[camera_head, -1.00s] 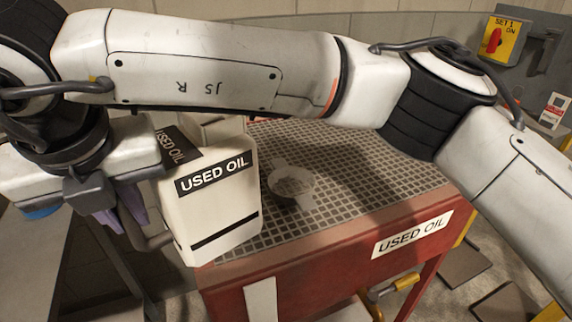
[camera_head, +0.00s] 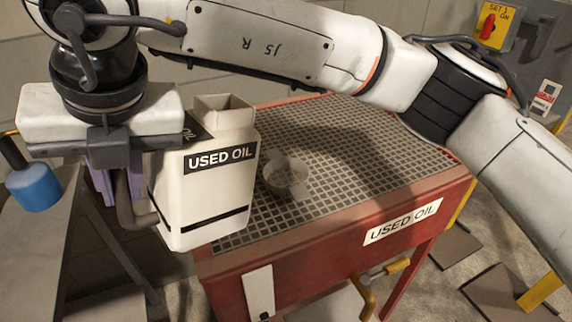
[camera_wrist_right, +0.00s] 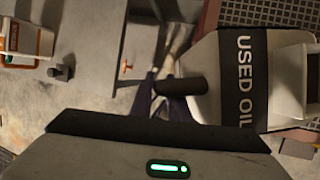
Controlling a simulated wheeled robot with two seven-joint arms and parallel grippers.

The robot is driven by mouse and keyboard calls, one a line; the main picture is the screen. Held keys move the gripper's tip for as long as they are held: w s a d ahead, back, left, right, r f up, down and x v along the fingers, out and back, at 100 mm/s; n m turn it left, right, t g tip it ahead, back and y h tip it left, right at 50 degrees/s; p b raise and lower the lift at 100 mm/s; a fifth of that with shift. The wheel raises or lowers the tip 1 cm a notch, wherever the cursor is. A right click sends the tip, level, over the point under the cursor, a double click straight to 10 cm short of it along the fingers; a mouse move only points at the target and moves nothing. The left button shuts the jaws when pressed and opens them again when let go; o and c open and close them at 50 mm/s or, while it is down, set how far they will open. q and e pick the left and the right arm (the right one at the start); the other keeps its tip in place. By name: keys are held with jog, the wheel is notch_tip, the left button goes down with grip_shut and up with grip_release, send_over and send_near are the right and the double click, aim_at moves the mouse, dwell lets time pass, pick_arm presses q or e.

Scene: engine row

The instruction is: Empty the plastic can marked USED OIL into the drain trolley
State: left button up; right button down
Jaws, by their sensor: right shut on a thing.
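The white plastic can (camera_head: 202,212) has a black USED OIL label and an open square mouth at its top. It is upright or nearly so, beside the near left corner of the drain trolley. My right gripper (camera_head: 122,182), with purple fingers, is shut on the can's dark side handle (camera_head: 141,205). The can (camera_wrist_right: 288,65) and the gripper (camera_wrist_right: 176,105) also show in the right wrist view. The red drain trolley (camera_head: 320,262) has a grid top and its own USED OIL label. My left gripper is not in view.
A clear round cup-like piece (camera_head: 287,178) sits on the trolley's grid. A blue cylinder (camera_head: 35,187) stands on a grey surface at left. A yellow panel with a red switch (camera_head: 492,27) is on the back wall. My right arm spans above the trolley.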

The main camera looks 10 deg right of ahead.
aim_at(196, 122)
jog(key=shift+w+d+r+g+y+p, duration=0.15)
jog(key=shift+d+r+y+p, duration=0.15)
jog(key=shift+r, duration=0.25)
jog(key=shift+w+d+r+g+y+p, duration=0.1)
jog(key=shift+r+g+y+p, duration=0.05)
jog(key=shift+r+y, duration=0.35)
jog(key=shift+w+d+r+m+g+y+p, duration=0.25)
jog(key=shift+d+r+m+y+p, duration=0.2)
jog(key=shift+r, duration=0.3)
jog(key=shift+w+d+r+g+y, duration=0.35)
jog(key=shift+d+r+y, duration=0.35)
jog(key=shift+d+y, duration=0.15)
jog(key=shift+w+d+r+m+g+y, duration=0.25)
jog(key=shift+d+r+y, duration=0.2)
jog(key=shift+y, duration=0.35)
jog(key=shift+w+d+r+m+g+y, duration=0.2)
jog(key=shift+d+r+g+y, duration=0.15)
jog(key=shift+y, duration=0.45)
jog(key=shift+f, duration=0.1)
jog(key=shift+w+d+y, duration=0.25)
jog(key=shift+d+y, duration=0.35)
jog(key=shift+y, duration=0.1)
jog(key=shift+w+d+f+m+g+y, duration=0.15)
jog(key=shift+w+d+m+y, duration=0.1)
jog(key=shift+d+y, duration=0.2)
jog(key=shift+w+d+m+g+y, duration=0.15)
jog(key=shift+d+m+y, duration=0.1)
jog(key=shift+d+y, duration=0.15)
